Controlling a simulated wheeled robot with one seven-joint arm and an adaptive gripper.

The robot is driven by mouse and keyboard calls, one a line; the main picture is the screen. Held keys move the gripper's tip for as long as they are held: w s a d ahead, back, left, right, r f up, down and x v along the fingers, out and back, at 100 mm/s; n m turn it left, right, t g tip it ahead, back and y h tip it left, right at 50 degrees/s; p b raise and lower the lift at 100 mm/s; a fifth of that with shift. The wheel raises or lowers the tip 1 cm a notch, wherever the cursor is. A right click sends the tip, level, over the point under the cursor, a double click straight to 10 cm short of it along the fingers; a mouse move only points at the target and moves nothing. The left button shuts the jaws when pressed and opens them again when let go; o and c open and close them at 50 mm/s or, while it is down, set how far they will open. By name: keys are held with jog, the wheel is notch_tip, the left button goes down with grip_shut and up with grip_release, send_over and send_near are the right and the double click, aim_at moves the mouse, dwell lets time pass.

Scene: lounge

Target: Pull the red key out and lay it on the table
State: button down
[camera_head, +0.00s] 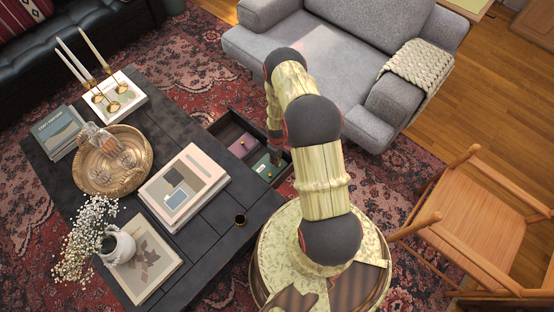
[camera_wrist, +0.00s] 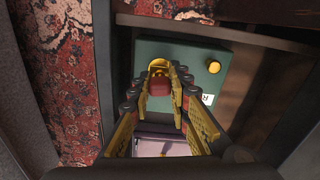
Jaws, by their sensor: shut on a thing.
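The red key (camera_wrist: 160,86) is at the yellow lock (camera_wrist: 158,64) on the green box (camera_wrist: 226,55). My gripper (camera_wrist: 161,96) is shut on the red key, with its yellow-padded fingers on either side of it. How deep the key sits in the lock is hidden. In the head view, the green box (camera_head: 263,167) lies in an open drawer (camera_head: 223,122) of the dark table (camera_head: 228,208), and my gripper (camera_head: 274,152) is down over it. The key is too small or hidden there.
A purple box (camera_head: 242,146) lies beside the green one in the drawer. Books (camera_head: 184,187), a woven tray (camera_head: 132,178), candlesticks, a flower vase and a small dark cup (camera_head: 240,219) stand on the table. Bare table surface shows around the cup. A grey armchair (camera_head: 330,60) stands behind the drawer.

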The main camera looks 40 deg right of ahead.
jog(key=shift+r+p, duration=1)
jog(key=shift+r, duration=0.75)
dwell(0.5)
jog(key=shift+r+p, duration=1.1)
jog(key=shift+r, duration=0.9)
